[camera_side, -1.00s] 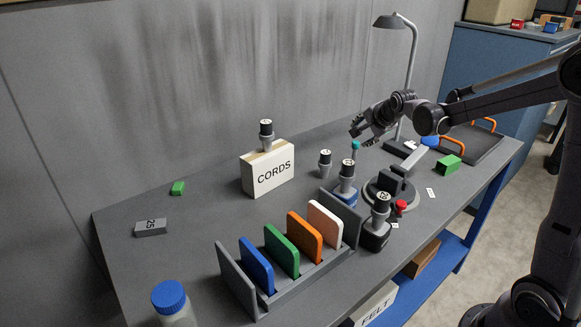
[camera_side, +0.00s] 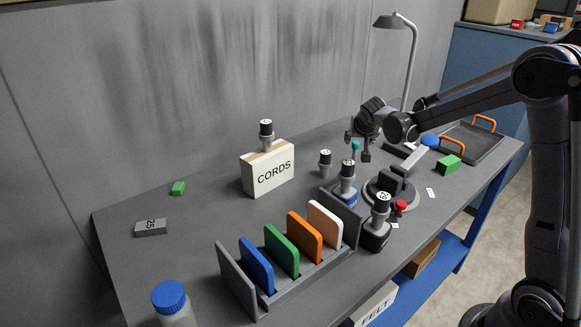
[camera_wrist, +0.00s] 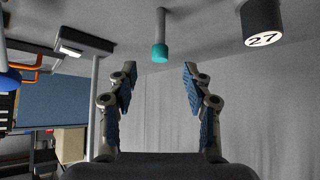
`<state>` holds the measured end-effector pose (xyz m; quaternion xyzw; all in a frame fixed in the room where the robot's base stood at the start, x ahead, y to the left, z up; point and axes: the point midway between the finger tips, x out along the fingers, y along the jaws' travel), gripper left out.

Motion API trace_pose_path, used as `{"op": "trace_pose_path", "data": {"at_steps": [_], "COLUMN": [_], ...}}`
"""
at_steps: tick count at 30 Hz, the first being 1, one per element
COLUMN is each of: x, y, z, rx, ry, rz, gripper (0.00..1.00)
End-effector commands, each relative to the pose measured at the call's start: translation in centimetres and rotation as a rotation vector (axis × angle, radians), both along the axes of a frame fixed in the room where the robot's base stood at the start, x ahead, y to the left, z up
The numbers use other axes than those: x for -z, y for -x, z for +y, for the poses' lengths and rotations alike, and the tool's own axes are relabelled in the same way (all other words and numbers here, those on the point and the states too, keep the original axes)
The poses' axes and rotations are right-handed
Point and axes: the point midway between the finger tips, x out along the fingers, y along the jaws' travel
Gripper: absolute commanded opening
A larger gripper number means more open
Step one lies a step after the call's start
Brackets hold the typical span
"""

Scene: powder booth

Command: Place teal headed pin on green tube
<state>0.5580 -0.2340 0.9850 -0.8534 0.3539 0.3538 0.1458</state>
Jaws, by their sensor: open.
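The teal headed pin (camera_side: 355,147) stands upright near the back of the bench, a grey stem with a teal head. In the wrist view its teal head (camera_wrist: 160,53) lies in line with the gap between my fingers, just beyond the tips and touching neither. I cannot make out a green tube. Green things in view are a small block at left (camera_side: 178,188), a block at right (camera_side: 447,163) and an upright panel (camera_side: 282,251).
Grey posts with black numbered caps stand close by, one (camera_side: 325,163) left of the pin and one marked 27 (camera_wrist: 262,35). A round-based device (camera_side: 392,190), lamp (camera_side: 409,70), CORDS box (camera_side: 267,173) and panel rack (camera_side: 237,280) surround it. The left bench is mostly clear.

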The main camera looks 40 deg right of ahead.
Motion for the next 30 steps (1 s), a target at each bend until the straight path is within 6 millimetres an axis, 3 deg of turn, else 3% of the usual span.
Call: {"op": "trace_pose_path", "data": {"at_steps": [6, 30], "x": [2.1, 6.9], "y": [-1.5, -4.7], "z": [-1.6, -4.7], "rx": [0.002, 0.001], "ry": [-0.001, -0.001], "rz": [-0.002, -0.001], "gripper": [0.50, 0.50]}}
